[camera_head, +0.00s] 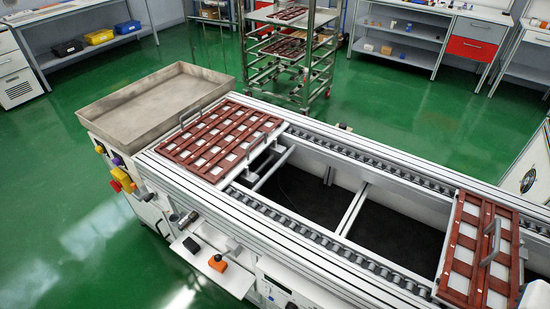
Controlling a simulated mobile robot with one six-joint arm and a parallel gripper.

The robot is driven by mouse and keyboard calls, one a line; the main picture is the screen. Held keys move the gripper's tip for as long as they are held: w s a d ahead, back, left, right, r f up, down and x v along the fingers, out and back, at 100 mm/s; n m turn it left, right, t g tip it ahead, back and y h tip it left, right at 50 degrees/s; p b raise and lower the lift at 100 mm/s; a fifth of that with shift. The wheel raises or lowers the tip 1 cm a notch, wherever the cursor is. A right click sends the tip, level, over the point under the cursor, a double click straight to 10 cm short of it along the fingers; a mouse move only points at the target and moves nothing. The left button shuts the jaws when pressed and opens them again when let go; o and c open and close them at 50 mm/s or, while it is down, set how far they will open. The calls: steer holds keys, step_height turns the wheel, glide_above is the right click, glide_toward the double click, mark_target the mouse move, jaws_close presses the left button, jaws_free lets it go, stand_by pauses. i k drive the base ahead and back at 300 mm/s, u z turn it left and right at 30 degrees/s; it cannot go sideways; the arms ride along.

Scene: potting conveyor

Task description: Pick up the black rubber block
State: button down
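A small black block (191,245) lies on the white side shelf (207,268) at the near side of the conveyor. It looks like the black rubber block, but it is too small to be sure of the material. An orange object (218,262) with a dark part sits on the same shelf, to the right of the black block and apart from it. My gripper is not in view, so its distance from the block cannot be seen.
The conveyor (330,240) carries red-brown gridded trays at its left (220,135) and right (466,252). An empty metal tray (155,100) sits at its left end. Coloured knobs (122,180) stick out near the shelf. A wheeled rack (290,50) stands behind; green floor is clear at left.

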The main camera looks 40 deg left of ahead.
mark_target(190, 245)
steer(key=z, duration=0.05)
steer(key=k, duration=0.55)
steer(key=u, duration=2.5)
steer(key=i, duration=1.25)
steer(key=u, duration=0.2)
